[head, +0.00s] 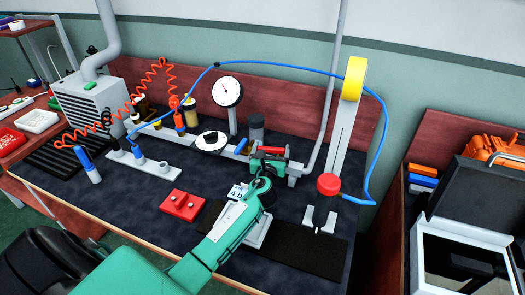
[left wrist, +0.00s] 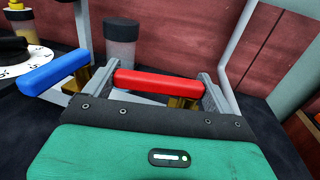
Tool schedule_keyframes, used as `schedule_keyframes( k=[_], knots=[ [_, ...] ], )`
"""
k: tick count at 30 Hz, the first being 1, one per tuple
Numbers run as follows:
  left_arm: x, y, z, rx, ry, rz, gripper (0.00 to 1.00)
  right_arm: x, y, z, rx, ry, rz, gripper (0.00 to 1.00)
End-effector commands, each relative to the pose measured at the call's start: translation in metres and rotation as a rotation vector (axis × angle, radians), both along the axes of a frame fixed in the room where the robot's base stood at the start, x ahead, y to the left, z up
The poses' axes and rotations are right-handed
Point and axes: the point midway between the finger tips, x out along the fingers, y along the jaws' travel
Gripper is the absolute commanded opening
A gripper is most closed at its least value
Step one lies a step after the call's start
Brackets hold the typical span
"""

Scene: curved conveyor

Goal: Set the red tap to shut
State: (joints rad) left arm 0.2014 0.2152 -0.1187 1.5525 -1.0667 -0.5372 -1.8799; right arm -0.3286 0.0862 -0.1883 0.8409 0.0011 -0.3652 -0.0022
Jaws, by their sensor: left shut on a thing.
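The red tap's handle (left wrist: 158,83) is a red bar lying across the left wrist view, with brass showing beneath it. In the head view the red handle (head: 272,150) shows just beyond my teal left gripper (head: 273,153). My left gripper's two grey fingers (left wrist: 159,80) are closed on the bar's two ends. The gripper body hides most of the tap body and the pipe under it. A blue tap handle (left wrist: 53,73) sits to the left, slanted relative to the red one; it also shows in the head view (head: 241,146). My right gripper is not in view.
A grey pipe (head: 296,170) carries the taps. A pressure gauge (head: 227,91) and a white dial (head: 211,142) stand behind and left. A post with a yellow top (head: 354,78) and blue hose (head: 290,68) is right.

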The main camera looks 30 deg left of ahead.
Motion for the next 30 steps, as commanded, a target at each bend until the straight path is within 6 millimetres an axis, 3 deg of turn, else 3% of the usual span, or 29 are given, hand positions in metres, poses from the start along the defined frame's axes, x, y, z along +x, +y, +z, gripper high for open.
schedule_keyframes(
  k=[15, 30],
  knots=[
    [-0.01, -0.013, -0.001, -0.002, 0.0, 0.405, 0.47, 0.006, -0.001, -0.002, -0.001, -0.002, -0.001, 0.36],
    [-0.014, -0.016, -0.001, 0.0, 0.001, 0.559, 0.47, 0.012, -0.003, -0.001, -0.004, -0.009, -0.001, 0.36]
  ],
)
